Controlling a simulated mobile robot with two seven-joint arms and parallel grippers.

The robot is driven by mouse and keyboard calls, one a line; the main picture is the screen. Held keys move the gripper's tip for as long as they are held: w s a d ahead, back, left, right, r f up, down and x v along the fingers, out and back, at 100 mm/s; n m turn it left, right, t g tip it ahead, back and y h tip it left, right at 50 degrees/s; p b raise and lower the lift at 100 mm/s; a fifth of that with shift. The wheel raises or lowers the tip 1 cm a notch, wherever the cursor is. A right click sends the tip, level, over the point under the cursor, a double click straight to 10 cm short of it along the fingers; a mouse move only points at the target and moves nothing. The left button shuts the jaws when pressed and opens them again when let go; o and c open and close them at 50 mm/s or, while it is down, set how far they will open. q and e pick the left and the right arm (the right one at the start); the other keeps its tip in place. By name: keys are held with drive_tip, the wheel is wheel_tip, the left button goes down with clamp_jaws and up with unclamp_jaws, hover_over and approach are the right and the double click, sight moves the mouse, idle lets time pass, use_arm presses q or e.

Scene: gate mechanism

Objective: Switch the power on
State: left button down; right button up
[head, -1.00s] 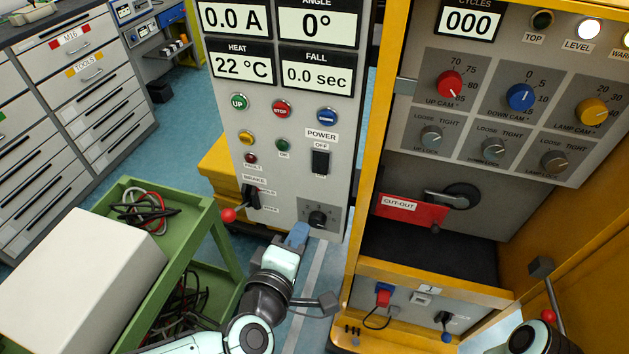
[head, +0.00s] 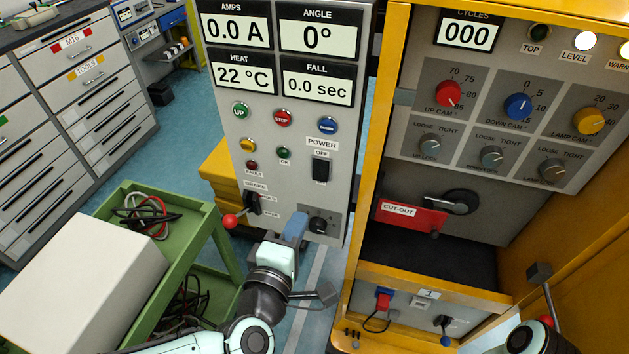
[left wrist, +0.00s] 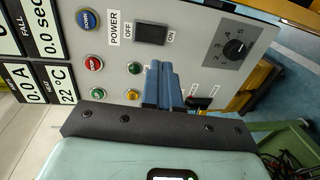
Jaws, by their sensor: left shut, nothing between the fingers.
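The power switch (head: 320,170) is a black rocker on the grey panel, under the POWER and OFF labels. In the left wrist view the switch (left wrist: 151,33) lies between OFF and ON; I cannot tell which side is pressed in. My left gripper (head: 297,224) has blue fingers, shut and empty, in front of the lower panel, below the switch and left of the black dial. In the left wrist view its fingers (left wrist: 164,85) point toward the panel, apart from the switch in the picture. My right gripper is not in view.
A brake lever with a red knob (head: 230,221) sticks out left of my left gripper. A black dial (head: 318,225) is close at its right. The yellow cabinet (head: 368,200) stands to the right, and a green cart (head: 190,238) with a white box stands at left.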

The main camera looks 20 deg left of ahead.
sight(320, 178)
use_arm(q)
drive_tip(key=w, duration=0.3)
drive_tip(key=w+f+p, duration=0.1)
drive_tip(key=w, duration=0.7)
drive_tip(key=shift+d+f+p, duration=0.2)
drive_tip(key=shift+f+p, duration=0.05)
drive_tip(key=shift+p, duration=0.05)
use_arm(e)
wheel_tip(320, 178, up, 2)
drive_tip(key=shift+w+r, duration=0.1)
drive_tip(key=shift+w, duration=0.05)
use_arm(q)
drive_tip(key=shift+f+b, duration=0.25)
drive_tip(key=shift+b, duration=0.65)
drive_tip(key=shift+r, duration=0.2)
drive_tip(key=shift+w, duration=0.1)
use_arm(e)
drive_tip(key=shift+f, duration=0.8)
